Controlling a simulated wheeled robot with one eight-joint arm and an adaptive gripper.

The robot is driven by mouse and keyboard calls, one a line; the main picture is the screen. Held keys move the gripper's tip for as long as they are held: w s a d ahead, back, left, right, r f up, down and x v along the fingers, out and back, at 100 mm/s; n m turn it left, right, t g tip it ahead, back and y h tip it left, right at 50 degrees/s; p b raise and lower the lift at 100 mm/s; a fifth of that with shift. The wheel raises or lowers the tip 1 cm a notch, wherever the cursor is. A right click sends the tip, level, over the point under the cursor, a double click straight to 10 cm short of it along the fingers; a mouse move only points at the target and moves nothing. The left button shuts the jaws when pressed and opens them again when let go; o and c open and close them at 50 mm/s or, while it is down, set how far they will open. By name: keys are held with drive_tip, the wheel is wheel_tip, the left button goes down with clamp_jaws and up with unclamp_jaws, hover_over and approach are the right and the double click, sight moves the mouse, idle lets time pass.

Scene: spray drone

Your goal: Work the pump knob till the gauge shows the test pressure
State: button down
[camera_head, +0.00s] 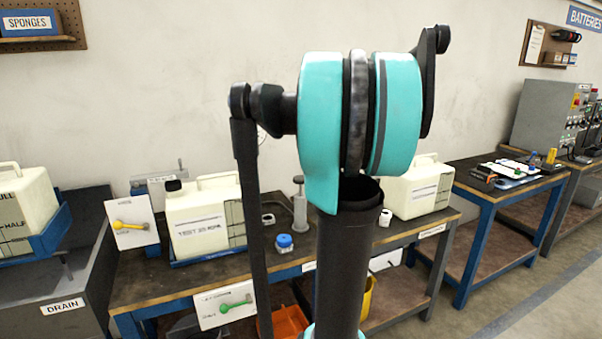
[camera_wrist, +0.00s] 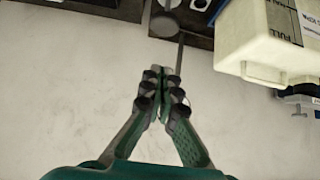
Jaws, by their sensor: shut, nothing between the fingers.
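The pump (camera_head: 300,209) stands upright on the bench, with its grey knob (camera_head: 298,179) on top, between a cream tank (camera_head: 207,215) and my arm. The tank carries a label that seems to read "TEST" and a kPa value. In the wrist view a round grey disc (camera_wrist: 163,27), likely the knob, shows beyond my fingertips. My gripper (camera_wrist: 160,72) is shut and empty, apart from the disc in the picture. The tank also shows at the right of the wrist view (camera_wrist: 262,45). My arm hides my gripper in the head view. I cannot make out a gauge reading.
A blue-capped item (camera_head: 284,241) and a small round-topped item (camera_head: 268,219) sit on the bench (camera_head: 150,285) near the pump. Another cream tank (camera_head: 417,190) stands to the right. A card with a yellow lever (camera_head: 131,223) is at the left. The wall is close behind.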

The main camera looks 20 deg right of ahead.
approach(299, 176)
drive_tip(key=w, duration=0.3)
drive_tip(key=shift+w+a+r, duration=0.1)
drive_tip(key=shift+w+a, duration=0.05)
drive_tip(key=shift+w, duration=0.05)
wheel_tip(299, 176, down, 3)
drive_tip(key=shift+w+f, duration=0.15)
drive_tip(key=shift+f, duration=0.5)
drive_tip(key=shift+f, duration=2.8)
